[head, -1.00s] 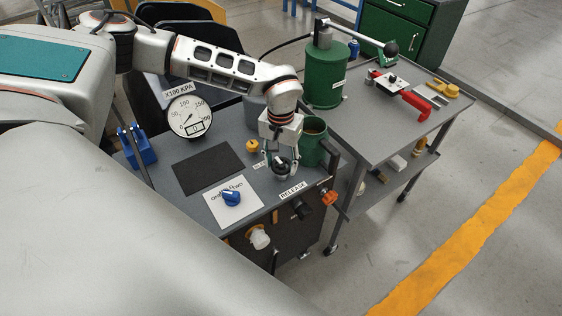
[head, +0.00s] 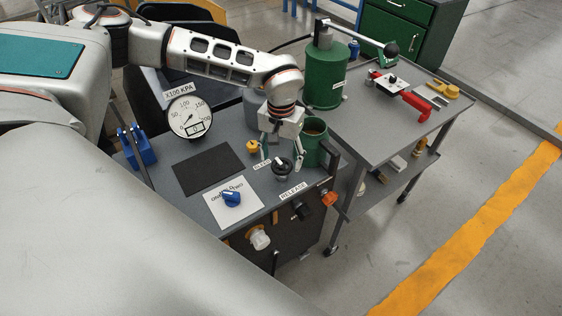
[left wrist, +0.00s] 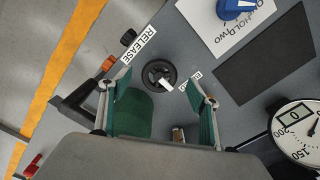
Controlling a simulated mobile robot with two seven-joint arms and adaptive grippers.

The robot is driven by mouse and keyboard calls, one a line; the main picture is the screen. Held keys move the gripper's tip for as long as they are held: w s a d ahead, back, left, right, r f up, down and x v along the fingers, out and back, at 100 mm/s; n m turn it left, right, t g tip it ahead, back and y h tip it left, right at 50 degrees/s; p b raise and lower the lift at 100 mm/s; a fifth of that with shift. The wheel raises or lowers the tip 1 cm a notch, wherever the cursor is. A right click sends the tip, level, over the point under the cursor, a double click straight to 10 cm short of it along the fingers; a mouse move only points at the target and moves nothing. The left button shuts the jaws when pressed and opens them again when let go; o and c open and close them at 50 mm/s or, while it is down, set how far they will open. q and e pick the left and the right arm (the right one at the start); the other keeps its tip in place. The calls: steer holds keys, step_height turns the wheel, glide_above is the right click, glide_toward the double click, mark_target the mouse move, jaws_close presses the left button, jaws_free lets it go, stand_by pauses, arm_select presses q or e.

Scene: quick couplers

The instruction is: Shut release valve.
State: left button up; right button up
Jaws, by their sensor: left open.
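The release valve (head: 282,167) is a black round knob with a white mark on the grey bench top, beside the RELEASE label (head: 293,190). In the left wrist view the knob (left wrist: 159,75) lies between and beyond the fingertips, and its white mark points down and right. My left gripper (head: 281,155) is open and empty just above and behind the knob, its fingers apart on either side. It also shows in the left wrist view (left wrist: 163,92), with no contact on the knob visible. My right gripper is not in view.
A green cup (head: 314,150) stands close beside the gripper. A small yellow knob (head: 252,146), a pressure gauge (head: 190,117) and a blue selector knob (head: 231,198) are on the bench. An orange knob (head: 329,197) sticks out at the front right. A green tank (head: 324,75) stands behind.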

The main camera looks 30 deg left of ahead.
mark_target(281, 166)
arm_select(q)
step_height(281, 166, up, 10)
steer(key=shift+f, duration=0.25)
stand_by(0.6)
